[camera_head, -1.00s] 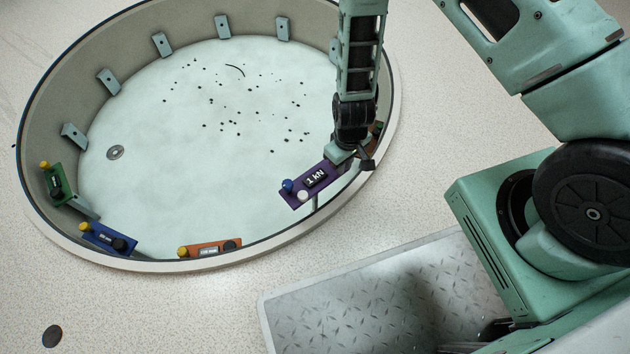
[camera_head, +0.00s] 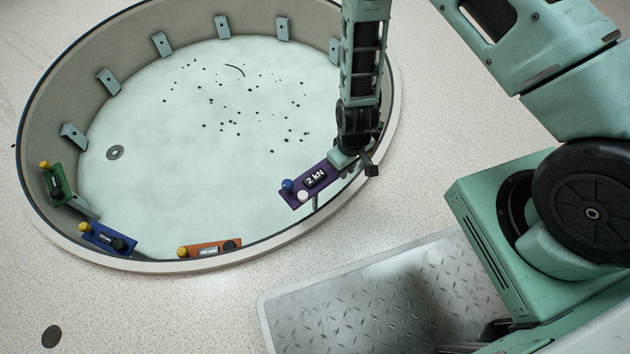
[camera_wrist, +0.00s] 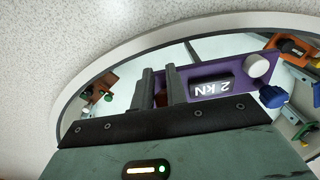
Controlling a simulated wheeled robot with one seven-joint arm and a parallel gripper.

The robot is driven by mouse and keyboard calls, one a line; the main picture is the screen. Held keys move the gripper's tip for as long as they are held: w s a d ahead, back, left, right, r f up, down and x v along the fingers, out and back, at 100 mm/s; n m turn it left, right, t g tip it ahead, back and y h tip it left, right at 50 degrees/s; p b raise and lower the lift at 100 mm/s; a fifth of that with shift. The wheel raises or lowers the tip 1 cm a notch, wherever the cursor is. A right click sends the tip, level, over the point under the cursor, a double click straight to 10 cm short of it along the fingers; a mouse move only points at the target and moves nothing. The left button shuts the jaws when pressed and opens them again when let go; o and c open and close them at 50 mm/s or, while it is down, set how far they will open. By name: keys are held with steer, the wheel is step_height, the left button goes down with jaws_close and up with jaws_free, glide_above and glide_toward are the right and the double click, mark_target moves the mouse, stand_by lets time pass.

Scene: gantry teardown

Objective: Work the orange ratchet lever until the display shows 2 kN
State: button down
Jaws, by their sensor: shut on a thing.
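The purple unit (camera_head: 296,194) sits at the near right inner edge of the round pit, and its display (camera_head: 315,179) reads 2 kN. In the wrist view the display (camera_wrist: 212,88) shows the same reading upside down. My gripper (camera_head: 345,160) is at the right end of the purple unit. In the wrist view its two fingers (camera_wrist: 161,88) are close together with a narrow reddish-orange strip between them. I take this for the orange ratchet lever (camera_wrist: 160,92), shut between the fingers and mostly hidden by them.
A blue knob (camera_head: 287,185) and a white knob (camera_head: 302,196) stand on the purple unit's left end. Orange (camera_head: 205,249), blue (camera_head: 107,238) and green (camera_head: 56,186) units line the pit's rim (camera_head: 150,266). The pit's pale floor is open in the middle.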

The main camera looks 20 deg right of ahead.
steer(key=shift+w+a+r+p, duration=0.2)
steer(key=shift+w+r+p, duration=0.35)
steer(key=shift+p, duration=0.05)
steer(key=shift+w, duration=0.2)
steer(key=shift+w+a+r+p, duration=0.3)
steer(key=shift+w+p, duration=0.1)
steer(key=shift+w, duration=0.3)
steer(key=shift+w+a, duration=0.15)
steer(key=shift+w, duration=0.25)
steer(key=c, duration=1)
jaws_free()
steer(key=shift+s, duration=0.1)
